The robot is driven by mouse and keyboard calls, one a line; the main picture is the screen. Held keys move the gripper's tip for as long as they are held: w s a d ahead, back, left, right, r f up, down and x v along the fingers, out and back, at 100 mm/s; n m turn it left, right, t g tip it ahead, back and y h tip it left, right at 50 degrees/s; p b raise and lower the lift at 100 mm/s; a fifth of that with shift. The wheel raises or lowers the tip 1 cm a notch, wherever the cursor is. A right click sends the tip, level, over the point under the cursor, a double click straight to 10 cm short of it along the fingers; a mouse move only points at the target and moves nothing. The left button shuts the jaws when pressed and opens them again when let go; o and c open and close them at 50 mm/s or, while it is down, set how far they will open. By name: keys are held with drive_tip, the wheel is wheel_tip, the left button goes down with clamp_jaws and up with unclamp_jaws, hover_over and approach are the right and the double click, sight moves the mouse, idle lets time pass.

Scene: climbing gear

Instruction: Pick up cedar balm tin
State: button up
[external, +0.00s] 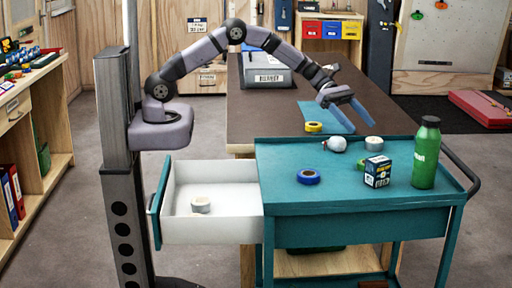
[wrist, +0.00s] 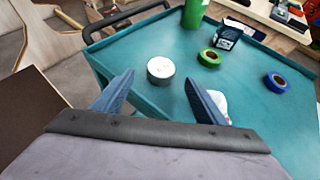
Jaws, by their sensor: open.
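A small round pale tin (external: 374,143), which I take to be the cedar balm tin, sits on the teal cart top near its far edge. In the wrist view the tin (wrist: 160,70) shows a whitish lid with faint marks too small to read. My gripper (external: 367,131) is open and empty, its two blue fingers pointing down toward the tin from above. In the wrist view the gripper (wrist: 160,77) has the tin in line with the gap between its fingertips. I cannot tell the exact height left between them.
A white round item (external: 336,144) stands close by, partly behind one finger in the wrist view. A green tape roll (wrist: 209,57), blue tape roll (external: 308,177), dark box (external: 377,171) and green bottle (external: 425,153) share the cart. An open drawer (external: 235,213) holds another pale round item.

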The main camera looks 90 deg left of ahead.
sight(371, 138)
drive_tip(key=shift+p+x, duration=0.95)
drive_tip(key=shift+x, duration=2.6)
drive_tip(key=shift+s+f, duration=0.15)
drive_tip(key=shift+s, duration=0.05)
drive_tip(key=shift+c, duration=0.6)
drive_tip(key=c, duration=1)
